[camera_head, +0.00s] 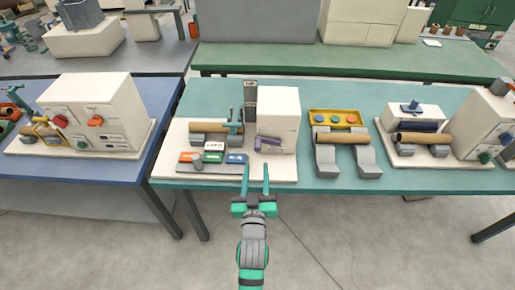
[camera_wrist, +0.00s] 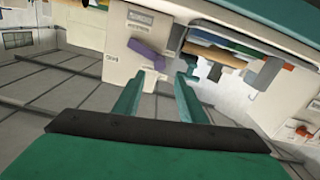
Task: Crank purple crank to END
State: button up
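The purple crank (camera_head: 268,142) sits on the front face of a white box (camera_head: 279,108) on the teal table. In the wrist view the purple crank (camera_wrist: 146,53) shows as a tilted bar on the white face, just beyond and left of my fingertips. My gripper (camera_head: 257,169) is in front of the table edge, below the crank, with its two green fingers apart and nothing between them. In the wrist view my gripper (camera_wrist: 170,76) is also open and empty, apart from the crank. Markings on the white face are too small to read.
A yellow tray (camera_head: 338,119) and grey supports with a roll stand to the right. Open floor (camera_head: 350,235) lies before the table.

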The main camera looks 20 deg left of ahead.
aim_at(258, 149)
jog(key=x, duration=1)
jog(key=shift+w, duration=0.1)
jog(key=shift+f, duration=0.1)
grip_shut()
